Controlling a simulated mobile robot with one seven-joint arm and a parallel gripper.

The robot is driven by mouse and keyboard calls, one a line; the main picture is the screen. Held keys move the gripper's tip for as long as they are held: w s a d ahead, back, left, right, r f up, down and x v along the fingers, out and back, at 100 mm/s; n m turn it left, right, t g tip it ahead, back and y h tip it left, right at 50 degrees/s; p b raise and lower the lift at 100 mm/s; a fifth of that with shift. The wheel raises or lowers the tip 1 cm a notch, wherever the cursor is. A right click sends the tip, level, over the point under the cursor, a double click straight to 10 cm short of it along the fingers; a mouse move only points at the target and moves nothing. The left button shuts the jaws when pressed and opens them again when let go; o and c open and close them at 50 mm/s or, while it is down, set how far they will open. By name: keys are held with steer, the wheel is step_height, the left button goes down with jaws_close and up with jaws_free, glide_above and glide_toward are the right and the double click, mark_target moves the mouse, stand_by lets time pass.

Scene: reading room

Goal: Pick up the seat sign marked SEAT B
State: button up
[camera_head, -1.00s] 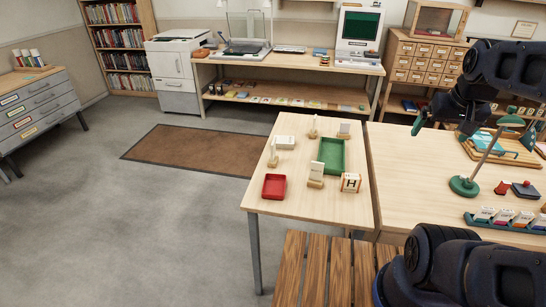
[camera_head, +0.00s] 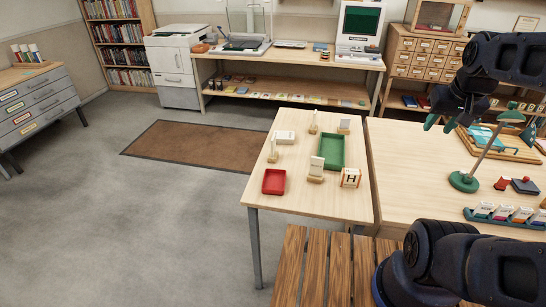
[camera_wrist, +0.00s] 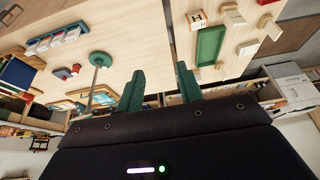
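Several small white seat signs on wooden bases stand on the light wooden table: a front one (camera_head: 316,168), a left one (camera_head: 273,151), a back one (camera_head: 314,124) and a back right one (camera_head: 344,126). Their lettering is too small to read, so I cannot tell which is SEAT B. My gripper (camera_head: 439,122) is raised over the table to the right of the signs, empty. In the wrist view its green fingers (camera_wrist: 159,88) are apart with nothing between them. Some signs show upside down at upper right there, one being the near sign (camera_wrist: 233,15).
A green tray (camera_head: 332,151), a red tray (camera_head: 274,182), a white box (camera_head: 284,137) and a block marked H (camera_head: 350,178) share the signs' table. A green lamp (camera_head: 465,181) and a card rack (camera_head: 503,214) stand on the right table. A slatted bench (camera_head: 325,265) is in front.

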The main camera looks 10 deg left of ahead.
steer(key=w+a+f+y, duration=0.15)
steer(key=w+a, duration=0.55)
steer(key=w, duration=0.7)
steer(key=t+h, duration=0.1)
steer(key=h, duration=0.1)
glide_above(274, 142)
steer(key=s+a, duration=0.1)
steer(key=s, duration=0.2)
step_height(274, 142, down, 23)
steer(key=x, duration=0.5)
steer(key=shift+w+a, duration=0.1)
steer(key=shift+w, duration=0.1)
steer(key=shift+x, duration=2.6)
steer(key=shift+s, duration=0.2)
jaws_close()
